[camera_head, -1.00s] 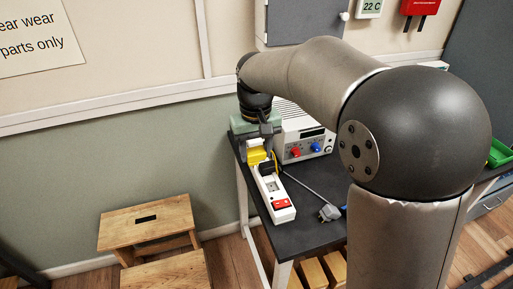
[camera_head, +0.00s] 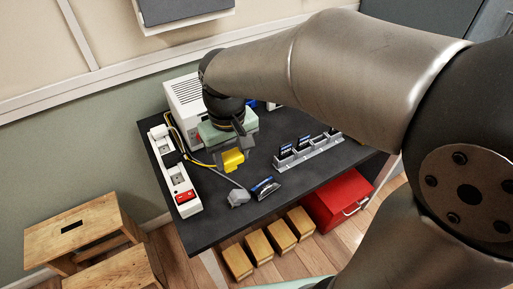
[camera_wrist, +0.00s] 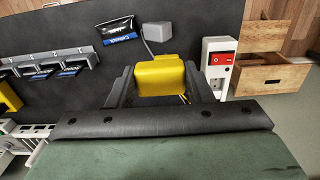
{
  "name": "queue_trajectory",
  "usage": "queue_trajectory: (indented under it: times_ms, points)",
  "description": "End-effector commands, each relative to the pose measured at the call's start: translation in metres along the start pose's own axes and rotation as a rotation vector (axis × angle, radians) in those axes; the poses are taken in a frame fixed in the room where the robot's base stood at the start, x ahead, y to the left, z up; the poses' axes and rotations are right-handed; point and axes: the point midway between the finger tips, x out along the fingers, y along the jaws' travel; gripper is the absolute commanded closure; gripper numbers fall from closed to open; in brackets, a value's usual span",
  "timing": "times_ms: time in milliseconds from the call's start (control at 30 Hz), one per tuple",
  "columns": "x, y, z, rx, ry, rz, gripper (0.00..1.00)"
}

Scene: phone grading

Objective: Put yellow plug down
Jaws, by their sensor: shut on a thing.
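The yellow plug (camera_head: 233,160) is held between the fingers of my gripper (camera_head: 236,146), over the black table (camera_head: 215,226). It also shows in the wrist view (camera_wrist: 160,74), with a finger of my gripper (camera_wrist: 160,84) on each side. I cannot tell whether the plug touches the table top. A yellow cord runs between the strip's side and the yellow plug. My wrist hides part of the table behind.
A grey plug (camera_head: 238,198) and a small dark packet (camera_head: 265,187) lie in front of the yellow plug. A rack (camera_head: 312,154) of phones stands to the right, a white power supply (camera_head: 184,104) behind. Dark table top is free around the packet.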

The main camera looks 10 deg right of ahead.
Motion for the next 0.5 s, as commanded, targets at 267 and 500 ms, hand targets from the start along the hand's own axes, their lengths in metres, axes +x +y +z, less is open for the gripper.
queue_trajectory:
  times_ms: [267,500]
  points:
    - [0.020,0.018,-0.034,0.001,-0.005,0.001,0.83]
    - [0.052,0.042,-0.084,0.001,-0.007,0.001,0.83]
